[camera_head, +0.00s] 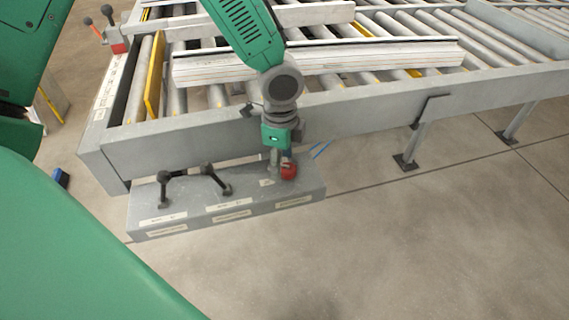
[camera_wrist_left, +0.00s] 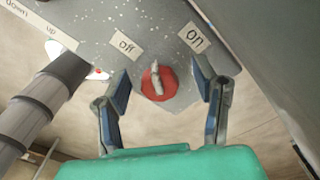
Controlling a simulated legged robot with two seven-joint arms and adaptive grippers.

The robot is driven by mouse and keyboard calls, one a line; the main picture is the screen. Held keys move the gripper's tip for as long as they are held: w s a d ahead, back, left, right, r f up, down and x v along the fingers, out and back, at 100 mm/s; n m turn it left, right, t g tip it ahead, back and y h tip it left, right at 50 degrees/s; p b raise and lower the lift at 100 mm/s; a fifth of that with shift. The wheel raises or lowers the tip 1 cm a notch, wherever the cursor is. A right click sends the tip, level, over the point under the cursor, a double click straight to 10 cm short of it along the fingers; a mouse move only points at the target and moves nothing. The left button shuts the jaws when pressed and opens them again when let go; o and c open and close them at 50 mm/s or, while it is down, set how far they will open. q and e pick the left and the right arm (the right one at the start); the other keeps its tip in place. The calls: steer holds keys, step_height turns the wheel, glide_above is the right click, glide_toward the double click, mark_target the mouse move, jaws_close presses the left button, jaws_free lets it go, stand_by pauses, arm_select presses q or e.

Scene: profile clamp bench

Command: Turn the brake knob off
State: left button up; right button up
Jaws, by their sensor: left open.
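The brake knob (camera_head: 289,171) is red and sits at the right end of a grey control box (camera_head: 225,213). In the left wrist view the knob (camera_wrist_left: 168,86) is a red disc with a narrow grey grip, which stands nearly upright in the picture between an "off" label (camera_wrist_left: 127,44) and an "on" label (camera_wrist_left: 195,38). My left gripper (camera_head: 281,166) is over the knob. In the left wrist view its open fingers (camera_wrist_left: 161,80) stand either side of the knob, with gaps showing. Contact is not visible. My right gripper is not in view.
Two black levers (camera_head: 164,187) (camera_head: 213,178) stand on the box left of the knob. A roller conveyor (camera_head: 330,108) with a long pale profile (camera_head: 320,60) lies behind. A red block with lever handles (camera_head: 117,40) is at the far left. The floor in front is clear.

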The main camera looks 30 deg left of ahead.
mark_target(294, 169)
arm_select(q)
steer(key=shift+s+a+f, duration=0.1)
steer(key=shift+a+f, duration=0.05)
steer(key=shift+f, duration=0.15)
steer(key=shift+s+d, duration=0.1)
steer(key=shift+d, duration=0.15)
steer(key=d, duration=0.2)
steer(key=shift+w+d, duration=0.3)
steer(key=shift+w, duration=0.05)
steer(key=c, duration=0.4)
steer(key=shift+d+r, duration=0.1)
steer(key=c, duration=0.7)
steer(key=shift+s+a, duration=0.2)
steer(key=shift+a, duration=0.75)
steer(key=shift+c, duration=0.2)
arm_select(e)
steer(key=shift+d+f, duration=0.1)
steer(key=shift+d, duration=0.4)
arm_select(q)
steer(key=shift+d, duration=0.2)
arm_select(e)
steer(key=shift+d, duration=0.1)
